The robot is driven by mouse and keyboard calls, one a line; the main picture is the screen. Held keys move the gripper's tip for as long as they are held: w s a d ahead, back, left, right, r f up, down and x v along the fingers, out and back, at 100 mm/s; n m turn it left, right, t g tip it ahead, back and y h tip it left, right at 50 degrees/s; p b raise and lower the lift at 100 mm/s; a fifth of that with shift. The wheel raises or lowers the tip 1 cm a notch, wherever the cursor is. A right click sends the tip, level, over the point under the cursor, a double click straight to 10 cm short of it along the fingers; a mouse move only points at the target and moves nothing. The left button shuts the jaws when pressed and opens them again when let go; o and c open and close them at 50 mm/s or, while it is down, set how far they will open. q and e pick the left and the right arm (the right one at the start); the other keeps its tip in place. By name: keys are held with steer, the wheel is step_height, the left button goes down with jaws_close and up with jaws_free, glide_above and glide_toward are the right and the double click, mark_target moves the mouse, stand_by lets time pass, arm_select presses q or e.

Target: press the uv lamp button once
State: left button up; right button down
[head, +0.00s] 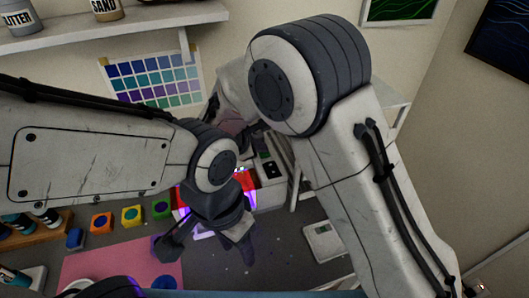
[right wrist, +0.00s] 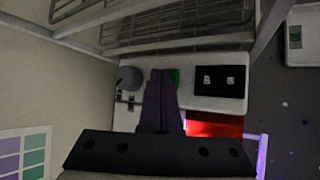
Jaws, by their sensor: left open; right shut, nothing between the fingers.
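The uv lamp has a red hood (head: 245,180) with purple glow under it and a white housing with a black panel (head: 268,170). In the right wrist view the red hood (right wrist: 213,125), the black panel (right wrist: 220,82) and a small green patch (right wrist: 174,76), possibly the button, show. My right gripper (right wrist: 160,74) is shut and empty, its tips beside the green patch in the picture; contact cannot be told. In the head view it is mostly hidden by my arm. My left gripper (head: 208,248) is open and empty above the table, in front of the lamp.
A wire rack (right wrist: 180,25) stands close to the lamp housing. Colored cubes (head: 132,215) and a pink mat (head: 110,262) are at the left. A small scale (head: 322,240) lies at the right. A color chart (head: 152,80) hangs on the wall.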

mark_target(262, 155)
steer(key=shift+r, duration=0.1)
steer(key=shift+r+p, duration=0.55)
steer(key=shift+r, duration=0.15)
steer(key=shift+r, duration=0.1)
step_height(262, 155, up, 5)
steer(key=p, duration=0.3)
steer(key=shift+p, duration=0.35)
steer(key=shift+s, duration=0.1)
stand_by(0.4)
